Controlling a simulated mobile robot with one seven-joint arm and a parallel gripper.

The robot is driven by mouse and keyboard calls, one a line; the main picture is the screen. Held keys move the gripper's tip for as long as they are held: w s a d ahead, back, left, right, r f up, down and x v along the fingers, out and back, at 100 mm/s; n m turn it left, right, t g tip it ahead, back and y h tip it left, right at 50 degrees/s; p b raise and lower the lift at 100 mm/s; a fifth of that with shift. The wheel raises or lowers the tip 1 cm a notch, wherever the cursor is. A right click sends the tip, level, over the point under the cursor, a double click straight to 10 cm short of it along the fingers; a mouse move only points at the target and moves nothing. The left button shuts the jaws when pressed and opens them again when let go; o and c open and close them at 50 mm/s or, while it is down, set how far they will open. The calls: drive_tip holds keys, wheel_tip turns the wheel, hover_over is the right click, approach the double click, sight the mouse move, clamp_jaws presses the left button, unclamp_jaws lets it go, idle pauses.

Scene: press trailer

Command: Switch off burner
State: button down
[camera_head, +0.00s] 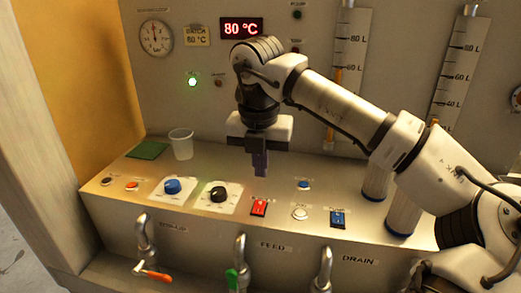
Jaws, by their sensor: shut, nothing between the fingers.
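A red rocker switch (259,208) sits on the sloped metal panel (285,180), with a small label above it that is too small to read and partly hidden. A blue rocker switch (338,219) is further right. My gripper (261,173) points down above and behind the red switch, apart from it. Its fingers are together and hold nothing. A red display (242,27) on the back wall reads 80 °C. A green lamp (192,81) is lit on the wall.
A blue knob (172,186) and a black knob (218,194) are left of the red switch. A white button (300,213) is between the rockers. Taps line the front.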

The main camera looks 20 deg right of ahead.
sight(262, 204)
drive_tip(key=f, duration=0.2)
drive_tip(key=f+p, duration=0.1)
drive_tip(key=f, duration=0.2)
drive_tip(key=w+f, duration=0.1)
drive_tip(key=f, duration=0.2)
drive_tip(key=shift+d, duration=0.25)
drive_tip(key=shift+f, duration=0.1)
drive_tip(key=shift+d+f+b, duration=0.15)
drive_tip(key=shift+f+b, duration=0.35)
drive_tip(key=shift+b, duration=0.25)
drive_tip(key=shift+r+p, duration=0.35)
drive_tip(key=shift+f, duration=0.1)
drive_tip(key=shift+s, duration=0.1)
